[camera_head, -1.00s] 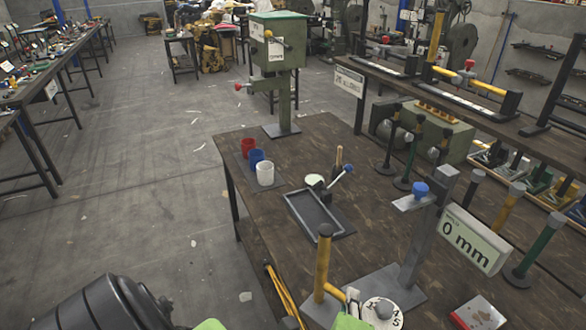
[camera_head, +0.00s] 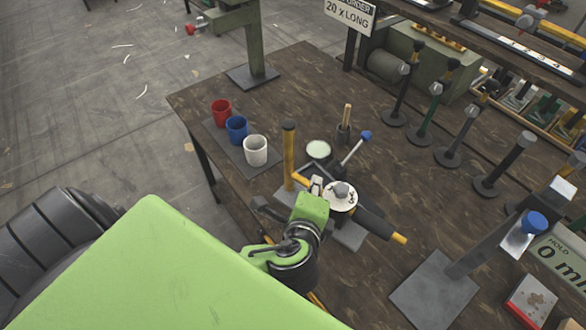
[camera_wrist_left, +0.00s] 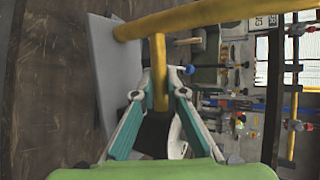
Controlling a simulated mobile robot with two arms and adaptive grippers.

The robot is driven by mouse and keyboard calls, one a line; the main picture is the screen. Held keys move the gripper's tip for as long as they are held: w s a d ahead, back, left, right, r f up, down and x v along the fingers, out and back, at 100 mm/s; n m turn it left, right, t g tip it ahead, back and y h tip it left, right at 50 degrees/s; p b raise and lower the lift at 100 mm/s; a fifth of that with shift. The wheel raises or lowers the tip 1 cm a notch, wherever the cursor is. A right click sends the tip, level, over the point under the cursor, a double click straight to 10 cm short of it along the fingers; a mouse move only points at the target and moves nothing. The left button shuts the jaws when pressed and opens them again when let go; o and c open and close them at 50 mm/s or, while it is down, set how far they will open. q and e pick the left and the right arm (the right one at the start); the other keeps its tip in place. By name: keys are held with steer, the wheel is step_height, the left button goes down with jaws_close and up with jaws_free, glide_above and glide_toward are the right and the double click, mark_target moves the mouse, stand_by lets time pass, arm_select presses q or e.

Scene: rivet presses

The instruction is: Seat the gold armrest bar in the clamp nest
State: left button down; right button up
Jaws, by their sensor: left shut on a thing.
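My left gripper (camera_head: 313,188) is shut on a gold bar (camera_wrist_left: 160,72), whose short arm stands between its fingertips in the left wrist view. That arm meets or overlaps a longer gold upright (camera_head: 289,158) with a dark top end. A grey plate (camera_wrist_left: 103,62) lies at the foot of the upright. A black sleeve (camera_head: 375,220) with a yellow tip shows right of the gripper; I cannot tell whether it belongs to the bar. A white lettered disc (camera_head: 340,200) with a grey knob is beside the fingers. I cannot pick out the clamp nest with certainty. My right gripper is not visible.
Red (camera_head: 221,111), blue (camera_head: 237,129) and white (camera_head: 255,151) cups stand on a mat to the left. A blue-knobbed lever (camera_head: 366,135) and pale lid (camera_head: 318,150) are behind the gripper. A blue-topped gauge stand (camera_head: 430,292) is at right.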

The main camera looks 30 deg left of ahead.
mark_target(299, 185)
arm_select(q)
steer(key=a+f+m+h+p, duration=0.1)
steer(key=w+a+f+m+p, duration=0.1)
steer(key=a+f, duration=0.1)
steer(key=w+a+f+h+p, duration=0.1)
steer(key=a+p, duration=0.1)
steer(key=shift+w+f+m+t+h, duration=0.2)
steer(key=shift+f+m+t+h, duration=0.1)
steer(key=shift+f+m, duration=0.1)
steer(key=shift+a+f, duration=0.3)
steer(key=shift+a, duration=0.05)
